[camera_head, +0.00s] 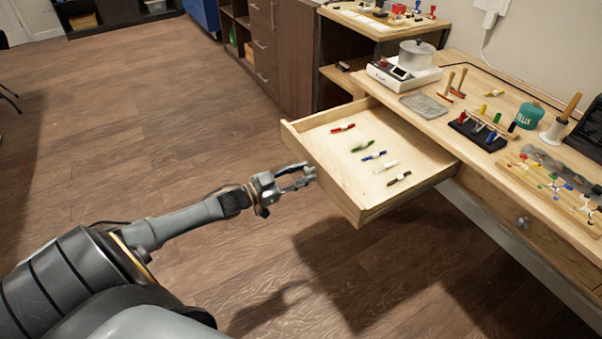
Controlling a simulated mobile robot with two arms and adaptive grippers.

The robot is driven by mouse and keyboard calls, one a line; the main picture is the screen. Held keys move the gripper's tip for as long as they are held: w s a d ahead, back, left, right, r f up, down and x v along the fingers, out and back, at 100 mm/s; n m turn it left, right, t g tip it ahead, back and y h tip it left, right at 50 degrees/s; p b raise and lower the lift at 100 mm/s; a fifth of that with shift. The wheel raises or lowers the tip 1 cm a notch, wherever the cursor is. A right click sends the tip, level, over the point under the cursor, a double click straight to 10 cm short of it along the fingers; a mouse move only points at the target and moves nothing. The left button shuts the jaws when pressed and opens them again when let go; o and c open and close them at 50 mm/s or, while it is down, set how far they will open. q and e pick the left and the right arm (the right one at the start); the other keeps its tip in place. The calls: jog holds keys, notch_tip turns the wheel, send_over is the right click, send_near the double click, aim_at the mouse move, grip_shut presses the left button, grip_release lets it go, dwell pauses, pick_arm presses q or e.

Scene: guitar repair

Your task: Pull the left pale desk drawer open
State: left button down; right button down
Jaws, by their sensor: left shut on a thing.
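The left pale desk drawer (328,179) stands well out from the desk. Inside it lie several small coloured items in a row, among them a red one (343,128), a green one (362,146) and a blue one (374,156). My left gripper (306,176) is at the middle of the drawer's front face, shut on the drawer's handle, which its fingers hide. My right gripper is not in view.
The desk top (450,117) carries a pot (416,54) on a white device, small tools, a teal container (529,116) and a rack of coloured pieces. A second drawer with a round knob (523,222) is closed at the right. The wooden floor (150,120) left of the drawer is clear.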

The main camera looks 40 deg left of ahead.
pick_arm(q)
jog(key=c, duration=1)
grip_release()
jog(key=v, duration=1.2)
